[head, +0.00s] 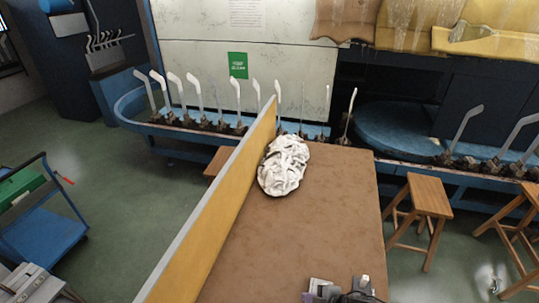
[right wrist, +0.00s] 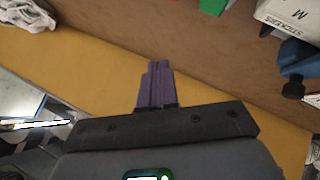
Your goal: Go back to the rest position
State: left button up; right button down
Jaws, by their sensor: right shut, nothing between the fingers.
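My right gripper (head: 332,292) shows at the bottom edge of the head view, low over the near part of the brown table (head: 290,235). In the right wrist view its purple fingers (right wrist: 155,85) are together and empty, in front of the yellow board. A heap of white socks (head: 283,165) lies on the table's far part, beside the board and well away from the gripper. White cloth also shows at the top left of the right wrist view (right wrist: 28,14). My left gripper is not in view.
A long yellow board (head: 205,225) stands along the table's left edge. Blue machines with upright sock forms (head: 196,88) stand behind. A wooden stool (head: 428,196) is at the right. In the right wrist view a white box (right wrist: 292,18) and a blue object (right wrist: 300,62) lie right. The table's middle is clear.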

jog(key=s+d+r+m+g+h, duration=0.1)
jog(key=s+d+r+m+h, duration=0.15)
jog(key=s+m, duration=0.45)
jog(key=s+d+r+m+g+h, duration=0.1)
jog(key=s+d+r+m+h, duration=0.2)
jog(key=s, duration=0.8)
jog(key=s+d+r+m+g+h, duration=0.1)
jog(key=s+d+m, duration=0.1)
jog(key=s+m, duration=0.5)
jog(key=w+p+v, duration=0.2)
jog(key=p+v, duration=0.6)
jog(key=p, duration=0.1)
jog(key=w+r+p+v, duration=0.1)
jog(key=w+p+v, duration=0.1)
jog(key=p+v, duration=0.7)
jog(key=shift+r+n, duration=0.4)
jog(key=shift+d, duration=0.1)
